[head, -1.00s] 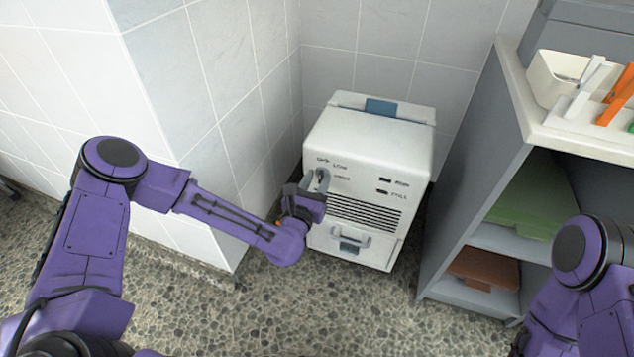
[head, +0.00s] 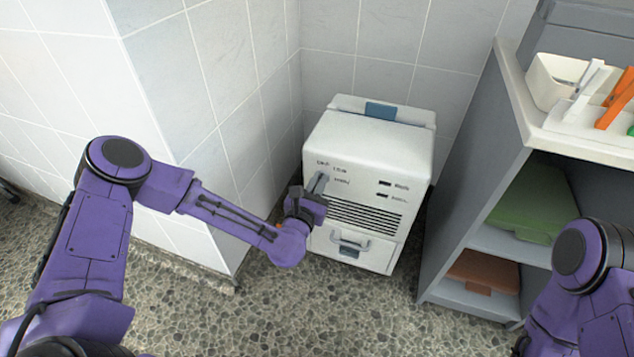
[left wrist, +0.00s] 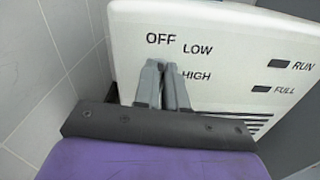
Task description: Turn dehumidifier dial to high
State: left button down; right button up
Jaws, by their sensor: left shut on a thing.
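The white dehumidifier (head: 370,145) stands on the floor in the tiled corner. Its front has the labels OFF, LOW and HIGH, which read clearly in the left wrist view (left wrist: 197,48). My left gripper (head: 319,182) is at the upper left of this front, just left of the HIGH label. In the left wrist view its two grey fingers (left wrist: 165,82) are close together at the panel, below OFF and LOW. They are shut on the dial, which they hide, so its pointer setting cannot be read. My right gripper is out of view.
A tiled wall (head: 235,80) stands close left of the dehumidifier. A grey shelf unit (head: 470,185) stands to its right, with a green folded item (head: 530,200) and a brown one (head: 484,269) inside. The pebbled floor (head: 330,310) in front is clear.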

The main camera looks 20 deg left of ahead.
pick_arm(q)
jog(key=m+p, duration=0.1)
jog(key=m, duration=0.4)
jog(key=d+f+m+p, duration=0.1)
jog(key=m, duration=0.5)
jog(key=m+p, duration=0.1)
jog(key=m, duration=0.4)
jog(key=shift+d+f+m, duration=0.2)
jog(key=shift+f+m, duration=0.05)
jog(key=shift+m, duration=0.05)
dwell(0.3)
jog(key=c, duration=1.2)
grip_release()
jog(key=shift+s, duration=0.1)
